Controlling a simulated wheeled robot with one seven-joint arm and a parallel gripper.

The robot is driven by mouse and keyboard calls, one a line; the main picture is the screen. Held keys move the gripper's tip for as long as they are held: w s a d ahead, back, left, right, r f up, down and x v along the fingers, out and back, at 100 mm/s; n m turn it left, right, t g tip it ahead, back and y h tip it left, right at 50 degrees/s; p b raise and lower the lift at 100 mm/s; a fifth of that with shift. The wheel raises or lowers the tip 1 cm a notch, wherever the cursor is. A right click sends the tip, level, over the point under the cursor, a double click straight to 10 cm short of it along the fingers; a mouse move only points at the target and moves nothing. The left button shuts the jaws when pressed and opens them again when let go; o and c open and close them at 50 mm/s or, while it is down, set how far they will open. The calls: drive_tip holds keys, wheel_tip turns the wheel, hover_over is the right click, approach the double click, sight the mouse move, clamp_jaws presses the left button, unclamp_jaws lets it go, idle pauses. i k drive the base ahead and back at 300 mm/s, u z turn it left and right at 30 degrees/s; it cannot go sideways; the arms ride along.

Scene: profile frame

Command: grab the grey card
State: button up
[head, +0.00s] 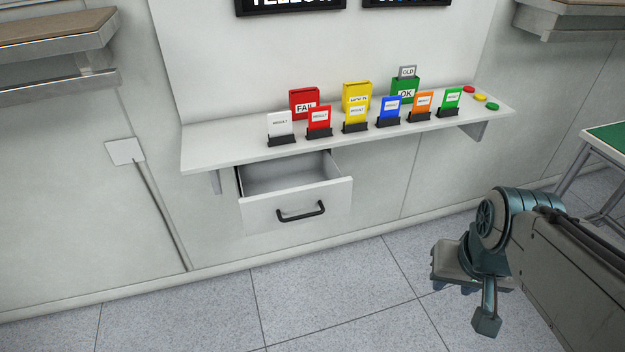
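A small grey card marked OLD (407,72) stands upright in the top of the green OK box (404,90), on the right part of the white shelf; its lower part is hidden inside the box. A pale, whitish card marked RESULT (280,122) stands in a black holder at the left end of the front row. My gripper (486,318) is low at the lower right, over the floor, well in front of and below the shelf, and apart from every card. My arm and wrist partly block it, and its opening is unclear.
Red, yellow, blue, orange and green cards in black holders line the shelf front (215,150). A red FAIL box (303,102) and a yellow box (357,94) stand behind. Coloured buttons (480,97) sit at right. An open drawer (297,205) juts out below. The floor ahead is clear.

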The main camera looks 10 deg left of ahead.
sight(409, 72)
drive_tip(key=z, duration=0.9)
drive_tip(key=i, duration=2.8)
drive_tip(key=u, duration=2.25)
